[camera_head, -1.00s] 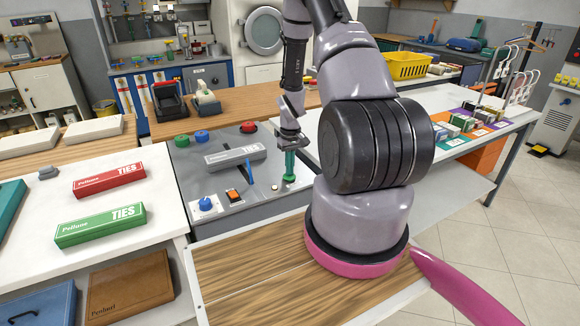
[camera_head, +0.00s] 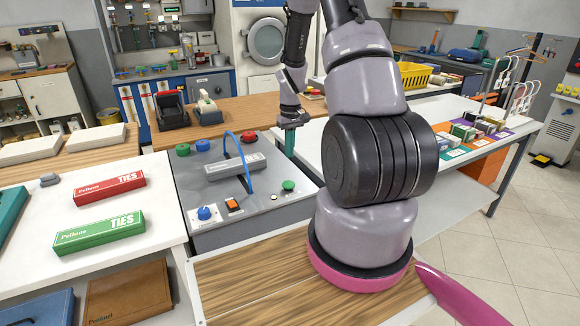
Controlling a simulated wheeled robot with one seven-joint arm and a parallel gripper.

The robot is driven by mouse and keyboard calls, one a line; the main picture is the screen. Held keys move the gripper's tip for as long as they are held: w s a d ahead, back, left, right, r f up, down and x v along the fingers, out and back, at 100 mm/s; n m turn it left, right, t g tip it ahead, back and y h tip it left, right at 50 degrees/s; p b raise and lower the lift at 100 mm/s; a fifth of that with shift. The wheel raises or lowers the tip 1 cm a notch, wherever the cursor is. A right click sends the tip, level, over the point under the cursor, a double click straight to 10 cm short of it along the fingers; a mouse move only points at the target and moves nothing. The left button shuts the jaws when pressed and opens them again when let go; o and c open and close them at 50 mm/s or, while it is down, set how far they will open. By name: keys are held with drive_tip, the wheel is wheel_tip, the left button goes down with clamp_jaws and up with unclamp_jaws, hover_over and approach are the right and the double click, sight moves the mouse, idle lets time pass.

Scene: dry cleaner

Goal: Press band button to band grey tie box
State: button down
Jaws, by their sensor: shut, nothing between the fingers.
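The grey tie box (camera_head: 232,166) lies on the grey banding machine (camera_head: 200,187). A thin blue band (camera_head: 247,152) arches high over the box, its near end coming down in front of it. I cannot tell whether it touches the box. A green button (camera_head: 288,185) sits on the machine's front right. My gripper (camera_head: 290,153), with teal fingers, is shut and empty above and behind that button, apart from it. Which button is the band button cannot be read.
The machine top also has a red button (camera_head: 248,137), blue knobs, a second green button (camera_head: 183,150) and an orange switch (camera_head: 233,205). Red (camera_head: 109,188) and green (camera_head: 99,232) tie boxes lie on the left table. Clear wood (camera_head: 250,285) lies in front.

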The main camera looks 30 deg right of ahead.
drive_tip(key=shift+w+r, duration=0.1)
drive_tip(key=shift+r, duration=1.4)
drive_tip(key=s+a+r+m+t, duration=0.1)
drive_tip(key=s+a+r+t, duration=0.15)
drive_tip(key=r, duration=0.85)
drive_tip(key=s+a+r+m+t, duration=0.1)
drive_tip(key=s+a+r, duration=0.25)
drive_tip(key=r, duration=0.75)
drive_tip(key=s+a+r+m+t, duration=0.1)
drive_tip(key=s+a+r+t, duration=0.1)
drive_tip(key=s+r, duration=0.4)
drive_tip(key=s+a+r+m+t+y, duration=0.1)
drive_tip(key=s+a+r, duration=0.4)
drive_tip(key=s, duration=0.5)
drive_tip(key=shift+s+r+m+t+y, duration=0.3)
drive_tip(key=shift+s+r+t, duration=0.1)
drive_tip(key=shift+r+t, duration=0.2)
drive_tip(key=shift+w+g, duration=0.1)
drive_tip(key=shift+g, duration=0.15)
idle(0.3)
